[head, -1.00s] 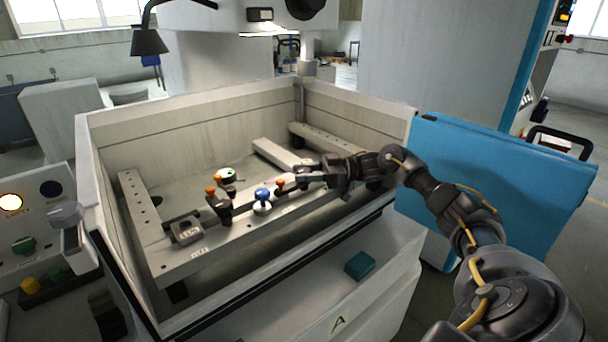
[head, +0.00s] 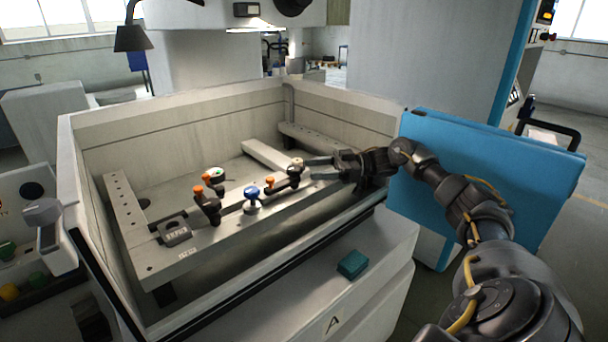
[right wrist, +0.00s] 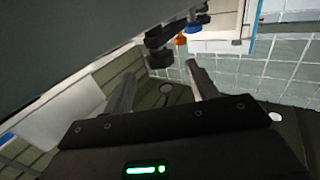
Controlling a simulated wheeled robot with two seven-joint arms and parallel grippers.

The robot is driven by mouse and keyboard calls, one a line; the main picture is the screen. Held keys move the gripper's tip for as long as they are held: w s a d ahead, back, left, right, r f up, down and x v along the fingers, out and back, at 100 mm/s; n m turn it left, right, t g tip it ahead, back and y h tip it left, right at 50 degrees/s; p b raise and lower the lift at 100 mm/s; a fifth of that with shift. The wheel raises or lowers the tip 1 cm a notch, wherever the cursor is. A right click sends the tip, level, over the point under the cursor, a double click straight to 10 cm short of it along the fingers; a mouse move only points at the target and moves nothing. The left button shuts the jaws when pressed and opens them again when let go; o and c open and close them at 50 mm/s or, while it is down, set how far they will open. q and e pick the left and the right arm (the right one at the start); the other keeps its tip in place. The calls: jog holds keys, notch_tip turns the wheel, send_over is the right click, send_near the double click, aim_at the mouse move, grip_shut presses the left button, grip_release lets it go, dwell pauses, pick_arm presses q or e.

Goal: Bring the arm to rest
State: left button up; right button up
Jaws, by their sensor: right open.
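My right gripper (head: 318,168) is open and empty above the right end of the front rail in the machine tank. Its two fingers also show apart in the right wrist view (right wrist: 160,92). Just left of the fingertips is a black clamp (head: 284,184) with an orange knob and a pale knob on top; a small gap seems to part them. A blue-knobbed piece (head: 252,198) and another black clamp with orange knobs (head: 208,205) stand further left on the rail. My right arm reaches in from the lower right. My left gripper is not in view.
A blue door panel (head: 490,180) stands close behind the arm. A grey block (head: 175,232) sits on the rail's left. A teal box (head: 352,264) lies on the ledge in front. The machine head (head: 235,12) hangs above.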

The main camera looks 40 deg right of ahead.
jog(key=shift+s+d, duration=0.25)
jog(key=shift+d, duration=0.15)
